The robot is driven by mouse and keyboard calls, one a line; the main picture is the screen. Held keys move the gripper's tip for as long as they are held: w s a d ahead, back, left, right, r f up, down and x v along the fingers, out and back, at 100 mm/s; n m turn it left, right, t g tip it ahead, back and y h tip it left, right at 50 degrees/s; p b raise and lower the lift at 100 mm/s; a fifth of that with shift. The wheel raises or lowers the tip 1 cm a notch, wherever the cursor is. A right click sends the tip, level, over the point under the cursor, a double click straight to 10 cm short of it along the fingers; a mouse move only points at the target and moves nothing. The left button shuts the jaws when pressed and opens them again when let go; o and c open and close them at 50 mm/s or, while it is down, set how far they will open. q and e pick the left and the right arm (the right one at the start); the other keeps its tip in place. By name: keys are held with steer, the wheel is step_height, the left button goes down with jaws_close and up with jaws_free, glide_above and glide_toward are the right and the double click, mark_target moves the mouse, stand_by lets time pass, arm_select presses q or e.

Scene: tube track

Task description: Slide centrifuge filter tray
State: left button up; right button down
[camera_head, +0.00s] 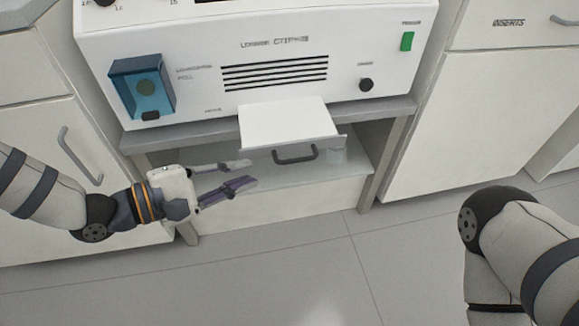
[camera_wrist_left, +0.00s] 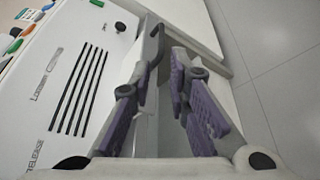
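The filter tray (camera_head: 285,121) is a white drawer that sticks out from under the front of the centrifuge (camera_head: 255,48). A dark bar handle (camera_head: 295,155) is on its front face. My left gripper (camera_head: 246,173) is open and empty, just left of the tray handle and apart from it in the head view. In the left wrist view the handle (camera_wrist_left: 156,45) shows beyond the open purple-padded fingers (camera_wrist_left: 160,85). My right arm (camera_head: 510,250) shows at the lower right of the head view, but its gripper is out of frame.
The centrifuge stands on a grey bench (camera_head: 190,137) with an open shelf (camera_head: 345,172) below. A blue clear box (camera_head: 141,88) is on its front left. White cabinets (camera_head: 480,110) stand on both sides. The floor (camera_head: 300,270) in front is clear.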

mark_target(285, 162)
arm_select(q)
steer(key=b+x, duration=0.1)
steer(key=x, duration=1)
steer(key=shift+d+f, duration=0.1)
steer(key=shift+d, duration=0.05)
steer(key=shift+c, duration=0.6)
jaws_close()
